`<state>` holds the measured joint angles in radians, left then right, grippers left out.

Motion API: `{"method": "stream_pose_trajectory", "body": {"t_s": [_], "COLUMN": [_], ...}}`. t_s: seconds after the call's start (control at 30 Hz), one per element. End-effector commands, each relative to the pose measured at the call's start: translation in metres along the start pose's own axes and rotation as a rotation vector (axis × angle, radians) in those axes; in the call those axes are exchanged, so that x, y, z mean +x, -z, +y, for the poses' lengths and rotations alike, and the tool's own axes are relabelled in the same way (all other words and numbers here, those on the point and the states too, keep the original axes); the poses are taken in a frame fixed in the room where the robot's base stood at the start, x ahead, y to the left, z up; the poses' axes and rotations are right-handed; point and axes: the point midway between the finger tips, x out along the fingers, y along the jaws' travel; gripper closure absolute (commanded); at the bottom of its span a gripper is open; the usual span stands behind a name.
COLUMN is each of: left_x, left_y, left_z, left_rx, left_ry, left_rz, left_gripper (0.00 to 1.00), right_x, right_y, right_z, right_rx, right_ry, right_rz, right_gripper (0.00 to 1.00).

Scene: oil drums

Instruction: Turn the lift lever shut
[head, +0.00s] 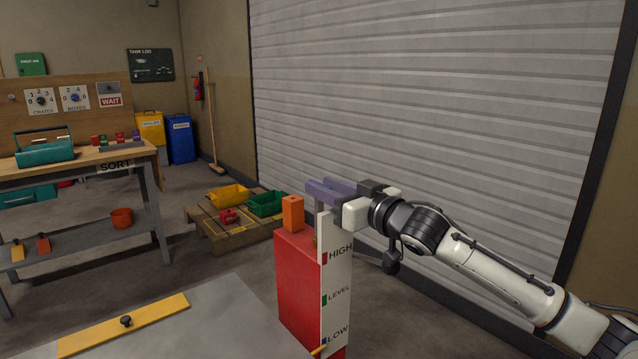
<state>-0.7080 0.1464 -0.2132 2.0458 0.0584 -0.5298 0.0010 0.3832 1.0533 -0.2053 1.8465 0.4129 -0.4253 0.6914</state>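A red box-shaped stand (298,285) rises in the lower middle of the head view. An orange upright block (293,214), possibly the lift lever's handle, stands on top of the stand. A small orange pointer (319,350) shows beside the LOW mark. My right gripper (319,191) reaches in from the right, its purple-grey fingers just above and right of the orange block, apart from it in the picture. Whether its fingers are parted is unclear. A small brownish part below it is mostly hidden. My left gripper is out of view.
A grey table (225,310) with a yellow bar (125,325) and black knob lies at the lower left. A wooden pallet (215,235) with yellow and green bins is behind. A workbench (90,155) stands left; a grey shutter (430,110) closes the back.

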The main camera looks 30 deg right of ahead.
Motion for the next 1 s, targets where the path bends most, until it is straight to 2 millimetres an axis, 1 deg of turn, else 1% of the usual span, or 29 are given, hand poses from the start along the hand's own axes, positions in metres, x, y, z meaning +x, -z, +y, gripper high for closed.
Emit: {"method": "stream_pose_trajectory", "body": {"t_s": [0.03, 0.2, 0.33, 0.57, 0.6, 0.67, 0.7, 0.77, 1.0], "left_x": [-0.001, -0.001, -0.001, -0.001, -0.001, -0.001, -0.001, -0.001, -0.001], "left_y": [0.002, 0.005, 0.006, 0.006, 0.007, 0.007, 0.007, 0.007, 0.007], "left_z": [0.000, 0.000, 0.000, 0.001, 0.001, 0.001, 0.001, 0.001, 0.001], "left_rx": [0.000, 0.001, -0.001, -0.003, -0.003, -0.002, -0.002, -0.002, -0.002], "left_ry": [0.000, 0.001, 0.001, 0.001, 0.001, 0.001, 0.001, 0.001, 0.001], "left_rz": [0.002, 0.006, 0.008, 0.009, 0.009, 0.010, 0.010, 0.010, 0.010], "left_gripper": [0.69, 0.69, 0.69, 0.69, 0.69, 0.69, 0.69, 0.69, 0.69], "right_x": [0.006, 0.019, 0.022, 0.023, 0.023, 0.023, 0.023, 0.023, 0.022], "right_y": [0.002, 0.000, -0.001, -0.001, -0.001, -0.001, -0.001, -0.001, -0.001], "right_z": [0.001, 0.000, 0.000, 0.000, 0.000, 0.000, 0.000, 0.000, 0.000], "right_rx": [0.003, 0.002, 0.000, 0.000, 0.000, 0.000, 0.000, 0.000, 0.000], "right_ry": [-0.002, 0.000, -0.001, 0.000, 0.000, 0.000, 0.000, 0.000, -0.007], "right_rz": [0.002, 0.000, -0.001, -0.001, -0.001, -0.001, -0.001, -0.001, 0.000], "right_gripper": [0.70, 0.70, 0.70, 0.70, 0.74, 0.84, 0.91, 1.00, 1.00]}}
